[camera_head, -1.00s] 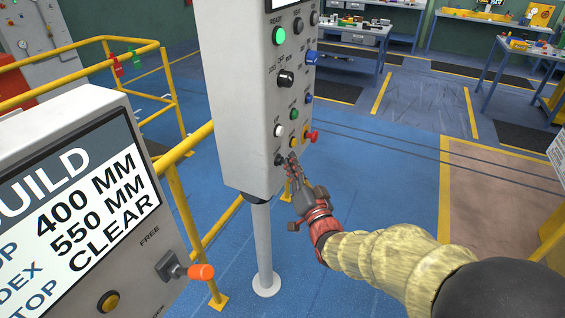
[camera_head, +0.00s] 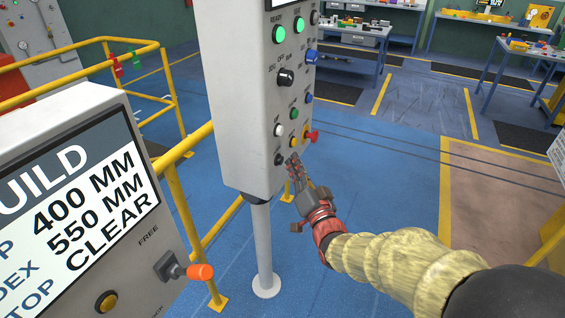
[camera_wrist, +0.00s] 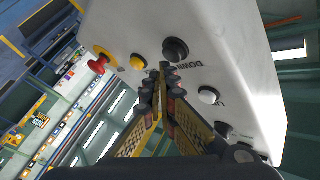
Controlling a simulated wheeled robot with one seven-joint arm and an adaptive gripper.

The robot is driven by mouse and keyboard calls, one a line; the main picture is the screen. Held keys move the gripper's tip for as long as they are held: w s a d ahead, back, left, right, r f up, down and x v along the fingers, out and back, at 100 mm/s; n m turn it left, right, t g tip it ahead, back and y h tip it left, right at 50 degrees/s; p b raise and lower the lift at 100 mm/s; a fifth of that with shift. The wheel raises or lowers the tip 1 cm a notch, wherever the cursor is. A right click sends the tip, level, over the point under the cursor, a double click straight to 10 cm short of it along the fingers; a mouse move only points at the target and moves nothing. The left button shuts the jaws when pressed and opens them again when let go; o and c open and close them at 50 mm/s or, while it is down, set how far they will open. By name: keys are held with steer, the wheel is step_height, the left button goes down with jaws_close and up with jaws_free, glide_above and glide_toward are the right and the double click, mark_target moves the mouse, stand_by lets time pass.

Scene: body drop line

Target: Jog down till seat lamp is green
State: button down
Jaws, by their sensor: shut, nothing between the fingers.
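The grey control box (camera_head: 240,100) stands on a post in the head view. Two round lamps at its top are lit green: the READY lamp (camera_head: 279,34) and a second lamp (camera_head: 299,23) to its right, whose label is too small to read surely. The black DOWN button (camera_wrist: 175,49) shows in the wrist view, and at the box's lower left in the head view (camera_head: 279,158). My gripper (camera_head: 293,159) is shut and empty. Its fingertips (camera_wrist: 163,72) are close beside the DOWN button and look slightly apart from it.
A white button (camera_wrist: 208,95) is near the DOWN button. A yellow button (camera_wrist: 138,62) and a red mushroom button (camera_wrist: 98,66) are close by. A second console (camera_head: 85,200) with a screen and an orange-tipped lever (camera_head: 200,272) stands at left. Yellow railings (camera_head: 185,147) run behind it.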

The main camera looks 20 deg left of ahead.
steer(key=shift+d, duration=0.3)
steer(key=d, duration=0.6)
steer(key=shift+s+b, duration=0.3)
stand_by(0.7)
